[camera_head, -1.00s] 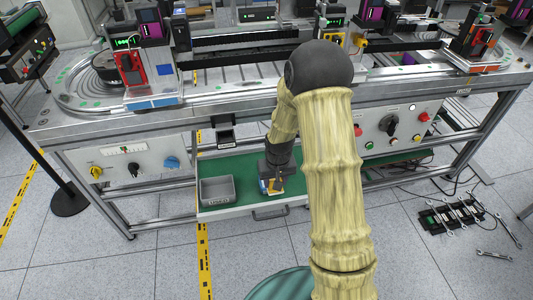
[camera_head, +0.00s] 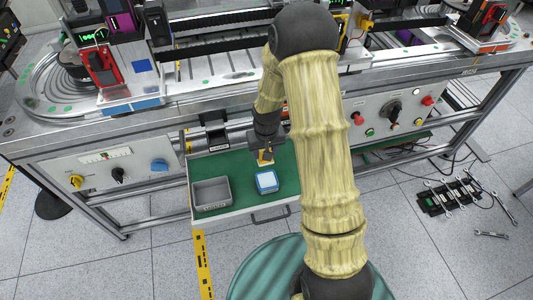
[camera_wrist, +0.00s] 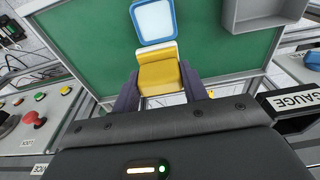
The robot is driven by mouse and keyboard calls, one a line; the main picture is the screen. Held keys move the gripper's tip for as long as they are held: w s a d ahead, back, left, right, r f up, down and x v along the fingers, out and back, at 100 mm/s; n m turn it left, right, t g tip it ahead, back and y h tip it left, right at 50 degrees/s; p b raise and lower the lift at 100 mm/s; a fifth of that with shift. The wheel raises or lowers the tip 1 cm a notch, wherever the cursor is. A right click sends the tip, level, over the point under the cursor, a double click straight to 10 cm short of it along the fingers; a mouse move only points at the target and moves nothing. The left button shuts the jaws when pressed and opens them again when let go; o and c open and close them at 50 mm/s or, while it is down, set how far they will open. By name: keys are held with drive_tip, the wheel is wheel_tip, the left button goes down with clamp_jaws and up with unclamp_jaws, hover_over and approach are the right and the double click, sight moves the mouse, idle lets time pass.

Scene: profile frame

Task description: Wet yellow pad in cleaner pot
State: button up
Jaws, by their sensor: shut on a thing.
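My gripper (camera_wrist: 160,86) is shut on the yellow pad (camera_wrist: 158,72), with one dark finger on each side of it. The pad has a paler strip along its far end. The cleaner pot (camera_wrist: 153,20), blue-rimmed with a whitish inside, lies just beyond the pad in the wrist view. In the head view the pot (camera_head: 267,181) stands on the green drawer floor, and my gripper (camera_head: 265,155) with the pad is behind it, towards the bench. The pad looks apart from the pot in the head view; the exact gap is unclear.
A grey bin (camera_head: 212,193) stands left of the pot in the open drawer (camera_head: 232,168). The bench front with knobs and buttons (camera_head: 388,112) rises behind. Green floor is free around the pot.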

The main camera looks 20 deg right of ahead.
drive_tip(key=shift+r+p, duration=0.15)
drive_tip(key=shift+p, duration=0.2)
drive_tip(key=p, duration=0.2)
drive_tip(key=shift+a+r+p, duration=0.1)
drive_tip(key=shift+r+p, duration=0.15)
drive_tip(key=shift+p, duration=0.05)
drive_tip(key=p, duration=0.4)
drive_tip(key=shift+s+r, duration=0.15)
drive_tip(key=shift+p, duration=0.8)
drive_tip(key=s+p, duration=0.1)
drive_tip(key=p, duration=0.4)
drive_tip(key=s+p, duration=0.1)
drive_tip(key=p, duration=0.2)
drive_tip(key=shift+f, duration=0.65)
drive_tip(key=shift+s+f+b, duration=0.1)
drive_tip(key=shift+f+b, duration=2.6)
drive_tip(key=shift+f, duration=1)
